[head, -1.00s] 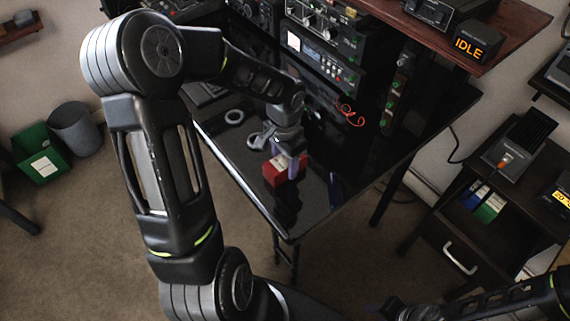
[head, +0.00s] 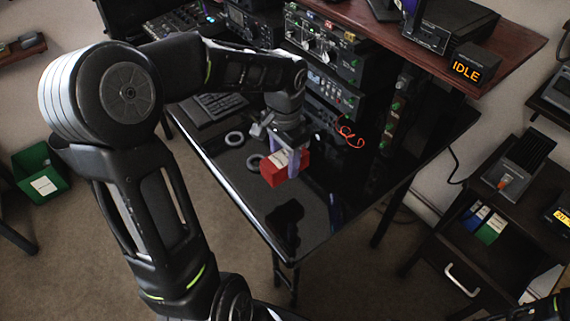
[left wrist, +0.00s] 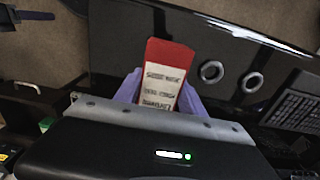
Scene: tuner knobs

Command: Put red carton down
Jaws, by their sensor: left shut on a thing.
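The red carton (head: 272,173), with a white label, is between the purple fingers of my left gripper (head: 290,162) over the glossy black table (head: 243,188). My left gripper is shut on it. A dark reflection lies lower on the table, apart from the carton, so the carton appears held above the surface. In the left wrist view the carton (left wrist: 170,54) shows its red end and printed white label, with a purple finger on each side. Its underside is hidden.
Two grey rings (head: 234,139) lie on the table left of the carton, near a keyboard (head: 218,105). Radio units (head: 333,92) and an orange coiled cord (head: 349,136) are behind and to the right. The table's front part is clear.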

